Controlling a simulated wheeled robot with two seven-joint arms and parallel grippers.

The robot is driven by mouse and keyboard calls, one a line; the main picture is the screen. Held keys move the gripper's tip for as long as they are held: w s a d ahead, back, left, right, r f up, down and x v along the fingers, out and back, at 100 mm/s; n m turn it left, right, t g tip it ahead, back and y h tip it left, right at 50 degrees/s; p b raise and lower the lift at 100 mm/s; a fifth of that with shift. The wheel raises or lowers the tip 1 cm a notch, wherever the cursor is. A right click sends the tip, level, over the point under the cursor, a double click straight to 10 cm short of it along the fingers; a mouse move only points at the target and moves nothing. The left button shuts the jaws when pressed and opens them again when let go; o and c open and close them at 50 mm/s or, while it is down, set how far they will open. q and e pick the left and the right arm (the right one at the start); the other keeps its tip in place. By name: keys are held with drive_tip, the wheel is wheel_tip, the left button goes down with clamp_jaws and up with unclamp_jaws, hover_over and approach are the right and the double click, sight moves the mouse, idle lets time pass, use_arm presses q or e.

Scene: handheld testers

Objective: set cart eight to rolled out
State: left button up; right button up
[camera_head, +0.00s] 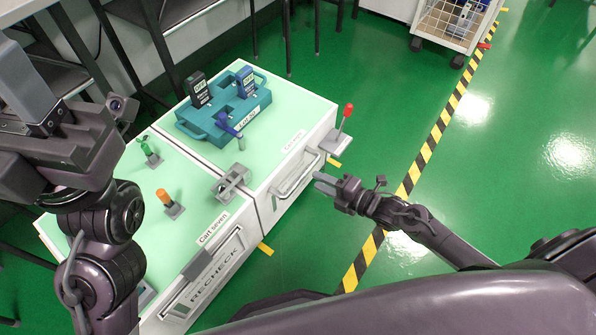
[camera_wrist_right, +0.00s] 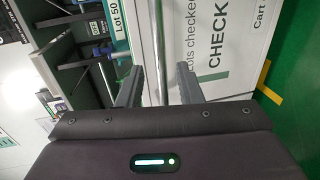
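Cart eight (camera_head: 317,112) is the right-hand white cart with a pale green top; its label is small in the head view. A pull handle (camera_head: 296,178) is on its front face. My right gripper (camera_head: 324,183) is just in front of that handle. In the right wrist view my right gripper (camera_wrist_right: 160,82) is open, with the bar of the handle (camera_wrist_right: 157,40) showing between its fingers; I see no grip on it. My left gripper (camera_head: 45,130) is at the left, above cart seven (camera_head: 188,205); its fingertips are not clear.
A teal tray (camera_head: 188,127) with handheld testers sits on cart eight. A lever with a red knob (camera_head: 348,110) stands at its right end. A grey bracket (camera_head: 232,181) lies near the seam between the carts. Green floor (camera_head: 370,120) is open up to a yellow-black stripe (camera_head: 438,128).

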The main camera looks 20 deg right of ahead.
sight(304, 173)
drive_tip(key=b+x, duration=0.2)
drive_tip(key=x, duration=0.4)
drive_tip(key=shift+w, duration=0.1)
drive_tip(key=shift+c, duration=0.2)
clamp_jaws()
